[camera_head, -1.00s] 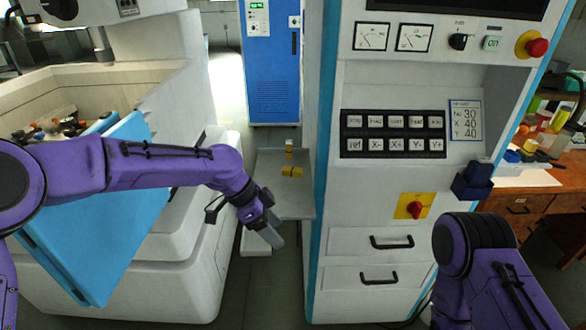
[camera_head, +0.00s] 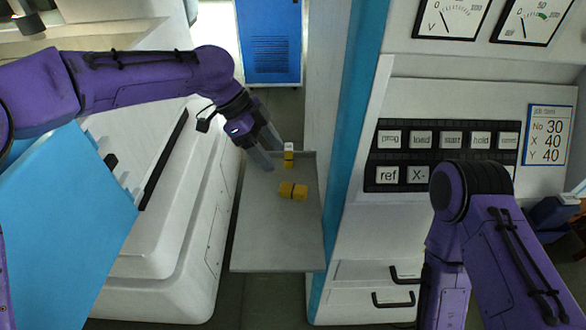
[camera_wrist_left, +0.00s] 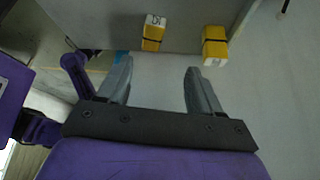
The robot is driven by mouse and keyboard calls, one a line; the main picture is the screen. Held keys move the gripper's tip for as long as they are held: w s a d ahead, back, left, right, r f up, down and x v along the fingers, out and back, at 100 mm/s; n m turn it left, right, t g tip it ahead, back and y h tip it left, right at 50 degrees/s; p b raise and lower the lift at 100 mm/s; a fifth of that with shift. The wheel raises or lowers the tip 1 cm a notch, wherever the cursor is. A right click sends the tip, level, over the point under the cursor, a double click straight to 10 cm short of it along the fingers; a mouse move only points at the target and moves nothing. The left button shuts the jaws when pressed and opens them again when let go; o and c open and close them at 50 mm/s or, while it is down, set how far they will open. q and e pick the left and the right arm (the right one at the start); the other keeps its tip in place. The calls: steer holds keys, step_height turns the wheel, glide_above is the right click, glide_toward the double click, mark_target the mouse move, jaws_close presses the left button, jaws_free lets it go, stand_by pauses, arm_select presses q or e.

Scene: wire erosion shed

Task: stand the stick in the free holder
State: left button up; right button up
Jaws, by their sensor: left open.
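Two small yellow pieces, each with a dark band, are on a grey shelf (camera_head: 277,250) between the machines. The far piece (camera_head: 288,158) has a white top. The near piece (camera_head: 293,191) looks longer sideways. I cannot tell which is stick or holder. Both show past the fingertips in the left wrist view: a left piece (camera_wrist_left: 152,38) with a marked white face and a right piece (camera_wrist_left: 215,44) with a white lower end. My left gripper (camera_head: 273,153) is open and empty, its fingers just left of the far piece. My right gripper is out of view.
A white machine body (camera_head: 180,210) with a blue panel (camera_head: 70,215) stands left of the shelf. A control cabinet (camera_head: 345,225) with drawer handles rises close on the right. A blue cabinet (camera_head: 270,45) is behind. The shelf's front part is bare.

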mark_target(293, 188)
arm_select(q)
steer(key=s+d+f, duration=0.1)
steer(key=f, duration=0.1)
steer(key=s+d+f+p, duration=0.1)
steer(key=s, duration=0.1)
steer(key=shift+d+f, duration=0.4)
steer(key=f, duration=0.1)
steer(key=d+f+p, duration=0.1)
steer(key=f, duration=0.1)
steer(key=w+f, duration=0.1)
steer(key=shift+d+f+p, duration=0.2)
steer(key=shift+f+p, duration=0.2)
steer(key=shift+d+f, duration=0.15)
steer(key=shift+f, duration=0.1)
steer(key=shift+s+r, duration=0.2)
steer(key=shift+s, duration=0.15)
steer(key=c, duration=0.4)
steer(key=shift+w+f, duration=0.1)
jaws_close()
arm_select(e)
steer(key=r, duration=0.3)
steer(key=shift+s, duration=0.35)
